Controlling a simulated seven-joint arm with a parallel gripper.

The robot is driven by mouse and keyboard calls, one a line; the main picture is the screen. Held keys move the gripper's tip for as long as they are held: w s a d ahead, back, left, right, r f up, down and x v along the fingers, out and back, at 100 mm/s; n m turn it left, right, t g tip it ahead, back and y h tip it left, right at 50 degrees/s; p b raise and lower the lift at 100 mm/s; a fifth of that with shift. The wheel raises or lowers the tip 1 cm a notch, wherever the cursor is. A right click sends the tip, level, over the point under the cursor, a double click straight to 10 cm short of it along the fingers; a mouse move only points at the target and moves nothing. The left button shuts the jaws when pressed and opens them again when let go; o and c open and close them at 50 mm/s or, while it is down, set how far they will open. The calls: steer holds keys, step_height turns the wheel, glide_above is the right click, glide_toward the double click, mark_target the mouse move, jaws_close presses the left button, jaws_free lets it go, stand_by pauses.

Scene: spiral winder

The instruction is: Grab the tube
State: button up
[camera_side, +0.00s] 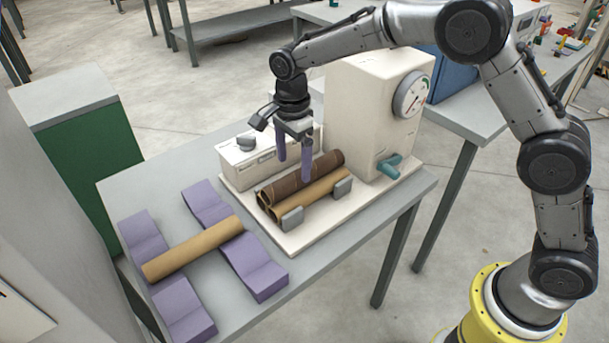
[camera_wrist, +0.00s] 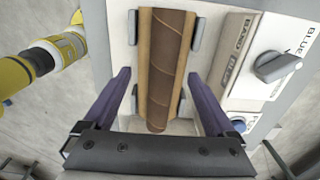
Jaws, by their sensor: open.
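A dark brown tube (camera_side: 322,166) with a spiral seam lies on top of lighter tan tubes (camera_side: 318,196) on the winder's base, between grey brackets (camera_side: 292,219). In the wrist view the brown tube (camera_wrist: 165,75) runs lengthwise between my fingers. Another tan tube (camera_side: 195,247) lies across purple cradles on the table. My gripper (camera_side: 293,162) is above the stacked tubes, its two purple fingers pointing down. In the wrist view my gripper (camera_wrist: 160,98) is open, with a finger on either side of the stack. I cannot tell whether either finger touches it.
The cream winder housing (camera_side: 370,115) with a dial and teal handle (camera_side: 389,167) stands behind and right of the tubes. A low cream box (camera_side: 255,155) with a grey knob sits at their left. Purple cradles (camera_side: 255,266) stand at the table's front left.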

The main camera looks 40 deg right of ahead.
mark_target(293, 175)
steer(key=shift+w+d+f, duration=0.1)
steer(key=shift+w+f, duration=0.05)
steer(key=shift+f, duration=1.25)
steer(key=shift+w+f, duration=0.1)
steer(key=shift+f, duration=1.25)
jaws_close()
steer(key=shift+r, duration=0.2)
